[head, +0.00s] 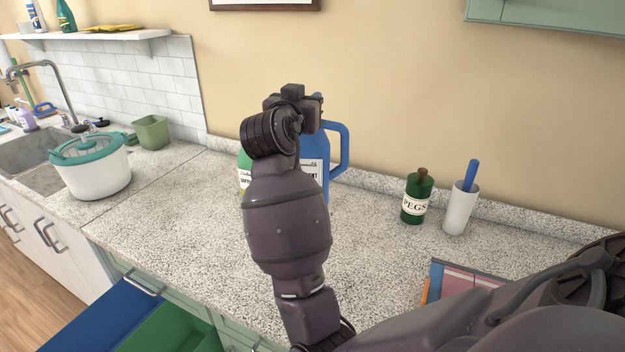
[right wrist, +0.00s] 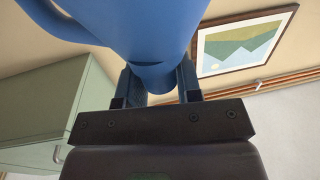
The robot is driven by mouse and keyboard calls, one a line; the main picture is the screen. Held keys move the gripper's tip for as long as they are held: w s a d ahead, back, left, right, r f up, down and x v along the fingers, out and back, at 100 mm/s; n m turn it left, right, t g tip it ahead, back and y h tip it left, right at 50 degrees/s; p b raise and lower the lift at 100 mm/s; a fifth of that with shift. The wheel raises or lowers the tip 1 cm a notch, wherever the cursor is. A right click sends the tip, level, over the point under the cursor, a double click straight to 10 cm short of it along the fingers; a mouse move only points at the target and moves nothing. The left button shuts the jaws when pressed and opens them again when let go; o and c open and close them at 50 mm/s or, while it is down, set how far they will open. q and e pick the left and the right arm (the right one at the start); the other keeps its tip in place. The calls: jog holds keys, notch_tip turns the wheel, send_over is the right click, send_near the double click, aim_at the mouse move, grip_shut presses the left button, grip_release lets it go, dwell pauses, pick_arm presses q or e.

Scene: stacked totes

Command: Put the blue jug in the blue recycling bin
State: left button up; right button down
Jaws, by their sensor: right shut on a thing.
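The blue jug (head: 338,150) is at the back of the speckled counter in the head view, partly hidden behind my right arm. Its handle points right and part of a white label shows. My right gripper (head: 293,100) is at the jug's top. In the right wrist view the jug (right wrist: 150,25) fills the top middle and its narrow part sits between the two fingers of the gripper (right wrist: 160,88), shut on it. I cannot tell whether the jug's base touches the counter. The blue bin (head: 100,315) is low at the front left, below the counter edge. My left gripper is out of view.
A green bin (head: 172,332) stands beside the blue one. A green-and-white container (head: 243,172) is just left of the jug. A PEGS bottle (head: 416,200) and a white cup (head: 459,210) stand to the right. A white pot (head: 92,170) is at left; the counter between is clear.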

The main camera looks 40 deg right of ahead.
aim_at(307, 169)
notch_tip(307, 169, down, 15)
jog(key=shift+f, duration=0.1)
dwell(0.4)
jog(key=shift+f+b, duration=0.2)
jog(key=shift+b, duration=0.2)
jog(key=c, duration=0.8)
grip_release()
jog(key=shift+r, duration=0.1)
jog(key=shift+r, duration=0.15)
